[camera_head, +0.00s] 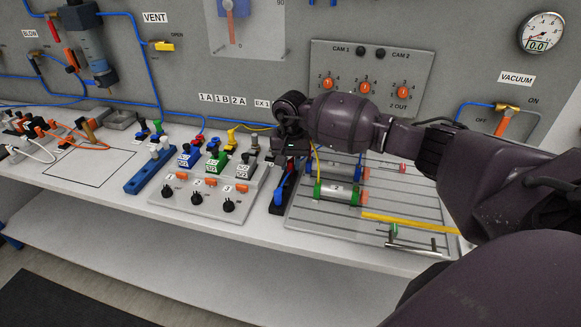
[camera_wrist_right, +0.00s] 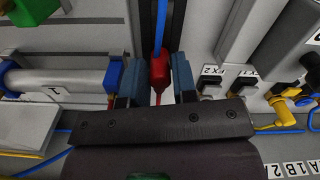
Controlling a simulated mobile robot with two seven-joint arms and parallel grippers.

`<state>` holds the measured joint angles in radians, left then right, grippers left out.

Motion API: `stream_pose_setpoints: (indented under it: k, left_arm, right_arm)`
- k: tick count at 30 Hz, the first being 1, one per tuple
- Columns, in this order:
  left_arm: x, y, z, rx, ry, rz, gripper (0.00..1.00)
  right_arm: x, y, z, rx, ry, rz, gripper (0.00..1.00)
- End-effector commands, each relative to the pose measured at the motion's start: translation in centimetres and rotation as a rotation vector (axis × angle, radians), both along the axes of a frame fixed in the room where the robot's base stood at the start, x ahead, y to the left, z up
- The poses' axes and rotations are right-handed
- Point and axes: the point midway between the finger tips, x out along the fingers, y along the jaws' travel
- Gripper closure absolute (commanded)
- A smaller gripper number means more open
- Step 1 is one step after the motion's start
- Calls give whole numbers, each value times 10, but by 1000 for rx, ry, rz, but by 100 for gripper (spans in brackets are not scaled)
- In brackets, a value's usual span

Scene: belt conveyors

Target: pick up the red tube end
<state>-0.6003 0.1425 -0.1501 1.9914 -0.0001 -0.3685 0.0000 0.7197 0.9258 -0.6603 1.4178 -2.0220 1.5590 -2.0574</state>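The red tube end (camera_wrist_right: 158,74) shows in the right wrist view, on the end of a blue tube (camera_wrist_right: 161,20). My right gripper (camera_wrist_right: 160,85) is open, with one blue-grey fingertip on each side of the red tube end. The left fingertip looks very close to it; I cannot tell whether they touch. In the head view my right gripper (camera_head: 290,150) is above the dark rack between the button panel and the grooved plate, and a small red part (camera_head: 291,164) shows beneath it. My left gripper is not in view.
A cylinder with a blue end (camera_wrist_right: 65,80) lies left of the fingers in the wrist view. Labelled fittings with a yellow connector (camera_wrist_right: 295,98) are on the right. In the head view, a green-ended cylinder (camera_head: 337,193) lies on the grooved plate (camera_head: 300,222), right of the button panel (camera_head: 190,210).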

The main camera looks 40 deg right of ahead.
Motion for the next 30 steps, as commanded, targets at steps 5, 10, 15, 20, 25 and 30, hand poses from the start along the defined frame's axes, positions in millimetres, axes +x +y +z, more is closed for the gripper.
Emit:
stream_pose_setpoints:
  k: [5, 10, 15, 20, 25, 30]
  left_arm:
    - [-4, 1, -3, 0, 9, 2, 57]
    - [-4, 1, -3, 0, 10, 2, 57]
    - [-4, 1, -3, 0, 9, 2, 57]
    - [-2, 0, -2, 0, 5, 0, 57]
    - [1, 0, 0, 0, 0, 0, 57]
    - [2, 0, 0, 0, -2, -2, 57]
  right_arm:
    - [0, 0, 0, 0, 0, 0, 100]
    - [0, 0, 0, 0, 0, 0, 100]
    - [0, 0, 4, 0, -2, 0, 100]
    - [1, -1, 21, -1, -3, 0, 100]
    - [1, -1, 57, -4, -5, 1, 100]
    - [1, 0, 102, -2, -5, 1, 100]
